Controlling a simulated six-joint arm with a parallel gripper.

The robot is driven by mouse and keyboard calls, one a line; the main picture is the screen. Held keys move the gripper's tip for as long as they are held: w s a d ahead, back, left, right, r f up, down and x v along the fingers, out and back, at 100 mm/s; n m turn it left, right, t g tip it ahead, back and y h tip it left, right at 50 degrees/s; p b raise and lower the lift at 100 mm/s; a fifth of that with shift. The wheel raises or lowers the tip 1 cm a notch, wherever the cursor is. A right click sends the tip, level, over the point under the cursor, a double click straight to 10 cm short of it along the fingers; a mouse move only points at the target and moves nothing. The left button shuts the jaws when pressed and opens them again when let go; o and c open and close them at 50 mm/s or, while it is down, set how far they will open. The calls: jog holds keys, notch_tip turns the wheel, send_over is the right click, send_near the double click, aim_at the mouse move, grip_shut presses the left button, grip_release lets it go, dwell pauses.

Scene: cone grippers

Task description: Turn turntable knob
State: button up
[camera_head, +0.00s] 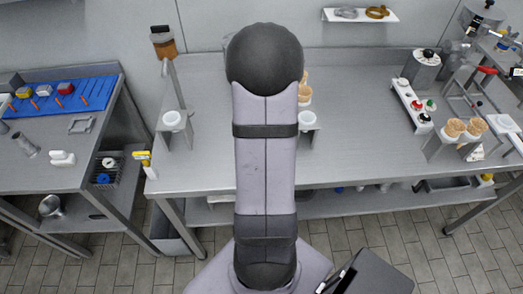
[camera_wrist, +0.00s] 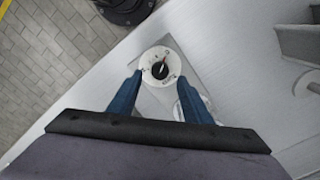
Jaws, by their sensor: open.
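A round white knob (camera_wrist: 161,66) with a black centre and dark markings shows in the wrist view, on a light square plate on the metal table. My gripper (camera_wrist: 158,84) has two blue fingers, spread apart, with the knob between and just beyond their tips in the picture. I cannot tell whether either finger touches the knob. A pale round piece beside the knob is partly hidden behind the right finger. In the head view my arm covers the middle of the scene, and neither the gripper nor the knob can be made out.
The metal table (camera_head: 215,165) has free room left of my arm. Cone cups stand in a holder (camera_head: 452,133) at the right, near a panel with coloured buttons (camera_head: 411,104). A white cup (camera_head: 172,119) sits at the left. A grey block (camera_wrist: 301,44) stands at the wrist view's right.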

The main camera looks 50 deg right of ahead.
jog(key=shift+f+p, duration=0.45)
jog(key=shift+f, duration=1.85)
jog(key=shift+c, duration=0.4)
jog(key=c, duration=1)
